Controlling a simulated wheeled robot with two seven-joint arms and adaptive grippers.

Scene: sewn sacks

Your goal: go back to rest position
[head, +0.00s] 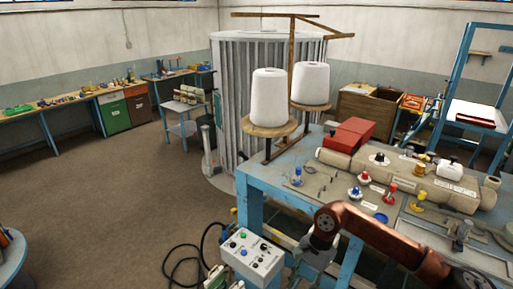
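A reddish-brown arm (385,237) comes in from the lower right and bends down at a joint near the front of the blue workbench (250,205). It appears to be my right arm. My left arm and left gripper are not in view. No sack is clearly seen.
A sewing machine (440,185) and two white thread cones (269,96) stand at the bench. A control box (245,256) with cables is at its front. A ribbed grey cylinder (230,110) stands behind. Brown floor (120,200) at left is largely clear; a round blue table edge (12,262) is at lower left.

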